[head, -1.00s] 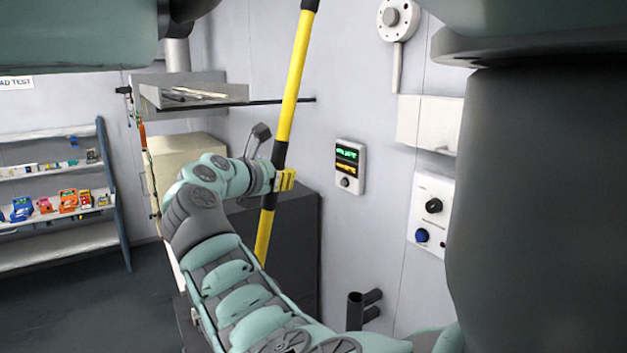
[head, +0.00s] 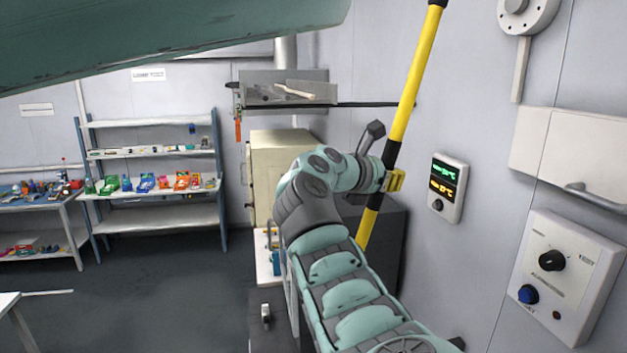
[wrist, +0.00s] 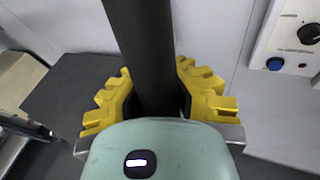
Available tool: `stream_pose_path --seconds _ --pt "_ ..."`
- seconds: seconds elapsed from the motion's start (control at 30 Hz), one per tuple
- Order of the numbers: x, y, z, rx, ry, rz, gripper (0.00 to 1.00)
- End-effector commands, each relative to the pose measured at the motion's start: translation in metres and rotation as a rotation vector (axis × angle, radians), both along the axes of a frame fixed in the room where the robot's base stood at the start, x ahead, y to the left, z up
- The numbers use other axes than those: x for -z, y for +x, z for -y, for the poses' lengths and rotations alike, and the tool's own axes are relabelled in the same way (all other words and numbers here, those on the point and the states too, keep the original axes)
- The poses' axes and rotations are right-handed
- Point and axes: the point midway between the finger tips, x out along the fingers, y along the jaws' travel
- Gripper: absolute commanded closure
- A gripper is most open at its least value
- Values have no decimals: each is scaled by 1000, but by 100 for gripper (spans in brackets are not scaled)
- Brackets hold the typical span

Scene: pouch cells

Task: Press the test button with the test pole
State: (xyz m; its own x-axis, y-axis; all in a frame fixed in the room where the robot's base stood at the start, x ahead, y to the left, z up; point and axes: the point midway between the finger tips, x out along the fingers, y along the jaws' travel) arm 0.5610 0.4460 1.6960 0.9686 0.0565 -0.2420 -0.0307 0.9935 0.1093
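The test pole (head: 404,108) is striped yellow and black and stands tilted, its top leaning right and out of the picture. My gripper (head: 394,181) is shut around the pole at a black band. In the wrist view the yellow finger pads (wrist: 158,100) sit on both sides of the dark pole (wrist: 142,45). A control box (head: 565,275) on the right wall carries a black knob and a blue button (head: 528,294). The blue button also shows in the wrist view (wrist: 274,64). The pole is apart from the button. The pole's lower end is hidden behind my arm.
A temperature display (head: 448,187) hangs on the wall between pole and control box. A white wall box (head: 572,150) with a handle juts out above the control box. A dark cabinet (head: 385,225) stands behind my arm. Shelves (head: 150,215) stand far left, with open floor before them.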

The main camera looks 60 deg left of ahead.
Motion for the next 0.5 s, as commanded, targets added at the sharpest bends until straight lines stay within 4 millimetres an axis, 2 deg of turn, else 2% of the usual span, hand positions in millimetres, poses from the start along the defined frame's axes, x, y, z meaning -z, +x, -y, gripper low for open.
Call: stream_pose_path --seconds 0.17,0.5 --pt "0 5 2 2 2 2 100" --pt "1 38 16 4 3 0 100"
